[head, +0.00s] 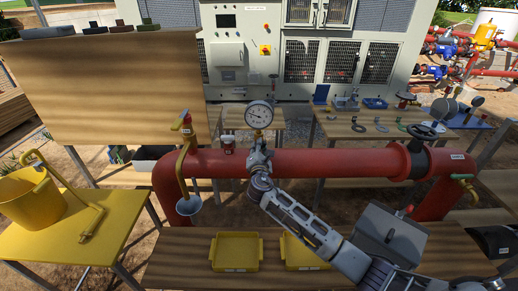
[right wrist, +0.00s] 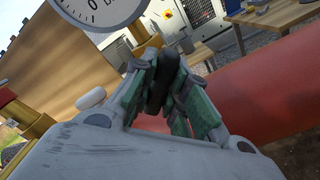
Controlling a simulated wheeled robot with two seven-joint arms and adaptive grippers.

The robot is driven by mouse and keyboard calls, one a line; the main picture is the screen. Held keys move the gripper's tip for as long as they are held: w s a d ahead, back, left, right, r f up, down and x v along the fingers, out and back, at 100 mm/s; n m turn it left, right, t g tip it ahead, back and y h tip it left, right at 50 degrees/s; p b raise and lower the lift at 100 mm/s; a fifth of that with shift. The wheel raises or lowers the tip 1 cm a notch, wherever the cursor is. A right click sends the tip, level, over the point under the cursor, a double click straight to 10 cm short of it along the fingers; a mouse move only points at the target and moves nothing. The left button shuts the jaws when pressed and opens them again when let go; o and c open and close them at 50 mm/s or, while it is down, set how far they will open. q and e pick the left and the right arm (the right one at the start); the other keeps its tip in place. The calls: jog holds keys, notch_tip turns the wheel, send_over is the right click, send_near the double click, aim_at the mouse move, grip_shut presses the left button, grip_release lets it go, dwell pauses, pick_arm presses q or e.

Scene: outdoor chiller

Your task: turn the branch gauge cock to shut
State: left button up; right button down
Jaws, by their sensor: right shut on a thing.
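The round white pressure gauge (head: 259,115) stands upright above the red pipe (head: 330,162); its lower dial also shows at the top of the right wrist view (right wrist: 98,8). My right gripper (head: 259,148) is just below the gauge, with its arm reaching in from the lower right. In the right wrist view its green-padded fingers (right wrist: 158,82) are shut on a dark piece (right wrist: 155,68) under the gauge, which looks like the gauge cock's handle. The cock's body is mostly hidden behind the fingers, so I cannot tell its angle. My left gripper is not in view.
A yellow drain pipe with a red-handled valve (head: 185,124) stands left of the gauge. A black handwheel (head: 427,131) is on the pipe's right. Yellow trays (head: 236,252) and a grey box (head: 389,236) sit on the front bench. A yellow bucket (head: 32,202) stands at left.

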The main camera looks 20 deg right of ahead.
jog(key=shift+f+m+b, duration=0.15)
jog(key=shift+m+b, duration=0.75)
jog(key=shift+m, duration=0.05)
jog(key=shift+f+m+b, duration=0.1)
jog(key=shift+m+b, duration=0.8)
jog(key=shift+m, duration=0.05)
jog(key=shift+m+b, duration=1.7)
jog(key=shift+m, duration=0.5)
jog(key=shift+r, duration=0.1)
jog(key=c, duration=1.4)
grip_release()
jog(key=shift+s, duration=0.1)
jog(key=shift+v, duration=5.95)
